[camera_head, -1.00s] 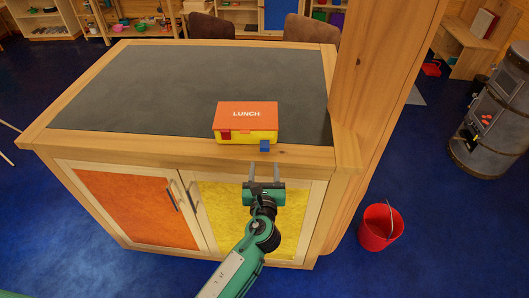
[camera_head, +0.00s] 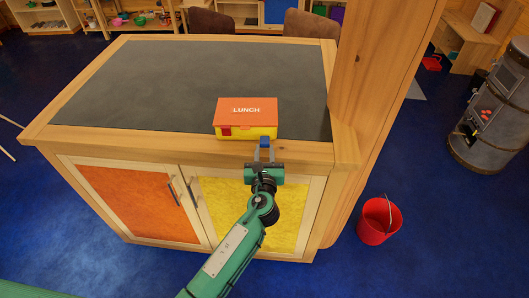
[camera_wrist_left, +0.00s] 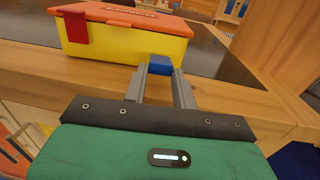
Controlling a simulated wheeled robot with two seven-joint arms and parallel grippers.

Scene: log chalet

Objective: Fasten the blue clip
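The orange-lidded, yellow lunch box (camera_head: 247,114) sits near the counter's front edge, lid down; it also shows in the left wrist view (camera_wrist_left: 120,42). Its red clip (camera_head: 225,130) lies flat against the front at the left, also in the left wrist view (camera_wrist_left: 76,28). The blue clip (camera_head: 265,141), at the right of the front, sticks out towards me. My left gripper (camera_head: 264,153) is open in front of it. In the left wrist view the blue clip (camera_wrist_left: 160,67) lies between the fingertips (camera_wrist_left: 160,74), with small gaps beside it. My right gripper is not in view.
The dark counter top (camera_head: 190,85) is clear behind and left of the box. A thick wooden post (camera_head: 378,80) rises at the counter's right. A red bucket (camera_head: 378,222) stands on the blue floor to the right.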

